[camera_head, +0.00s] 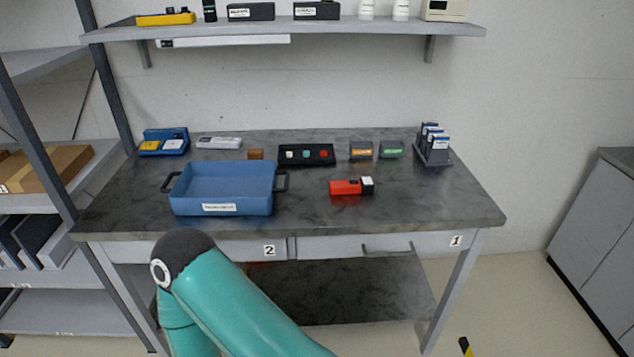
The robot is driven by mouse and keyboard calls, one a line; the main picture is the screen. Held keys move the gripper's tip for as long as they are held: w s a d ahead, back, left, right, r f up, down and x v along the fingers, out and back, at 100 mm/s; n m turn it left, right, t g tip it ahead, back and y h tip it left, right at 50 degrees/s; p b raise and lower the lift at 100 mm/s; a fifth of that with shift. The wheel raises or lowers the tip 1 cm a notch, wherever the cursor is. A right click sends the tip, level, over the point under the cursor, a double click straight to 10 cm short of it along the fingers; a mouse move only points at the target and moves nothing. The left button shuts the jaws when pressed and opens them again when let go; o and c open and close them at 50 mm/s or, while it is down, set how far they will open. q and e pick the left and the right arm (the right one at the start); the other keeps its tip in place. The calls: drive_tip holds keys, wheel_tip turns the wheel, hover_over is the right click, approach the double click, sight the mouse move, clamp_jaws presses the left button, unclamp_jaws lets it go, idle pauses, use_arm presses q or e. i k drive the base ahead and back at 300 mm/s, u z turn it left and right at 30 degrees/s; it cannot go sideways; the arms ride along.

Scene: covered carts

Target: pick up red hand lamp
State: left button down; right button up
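The red hand lamp (345,187) lies on its side on the grey workbench top (420,205), right of the middle. It has a red body and a black-and-white head at its right end. Nothing touches it. A teal arm of mine with a dark joint rises at the bottom left, in front of the bench. Neither of my grippers shows in the head view.
A blue tray (222,211) with dark handles stands left of the lamp. Behind them are a black box with coloured buttons (306,164), a brown block (255,154), two small boxes (361,151) and a rack (433,160). A loaded shelf (290,30) hangs above. The bench's front right is clear.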

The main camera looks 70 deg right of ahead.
sight(366, 185)
drive_tip(key=u, duration=0.8)
drive_tip(key=i, duration=0.2)
drive_tip(key=u, duration=3.65)
drive_tip(key=i, duration=0.6)
drive_tip(key=u, duration=5.6)
drive_tip(key=i, duration=0.4)
